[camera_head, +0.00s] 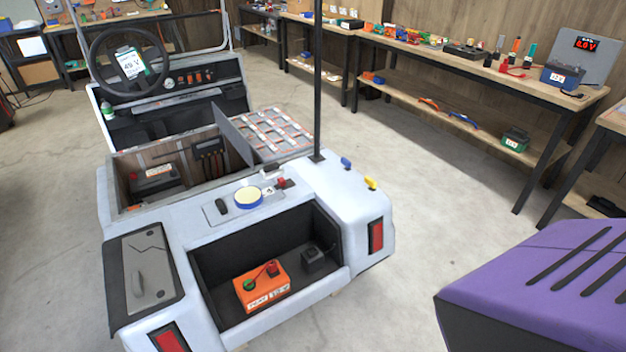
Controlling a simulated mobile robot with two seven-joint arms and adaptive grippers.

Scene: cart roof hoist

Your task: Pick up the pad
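A round cream pad (248,198) with a blue and yellow rim lies on the light grey rear deck (330,200) of a small cart. It appears to be the pad; no other pad stands out. A small dark oval piece (221,206) lies to its left. A red and dark fitting (281,183) with a pale block sits just behind it to the right. Neither of my grippers is in view, and nothing touches the pad from above.
A black post (317,80) rises from the deck right of the pad. Below is an open bay with an orange battery box (262,287). A purple body (550,285) stands at the lower right. Workbenches (480,62) line the back wall. The floor between is clear.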

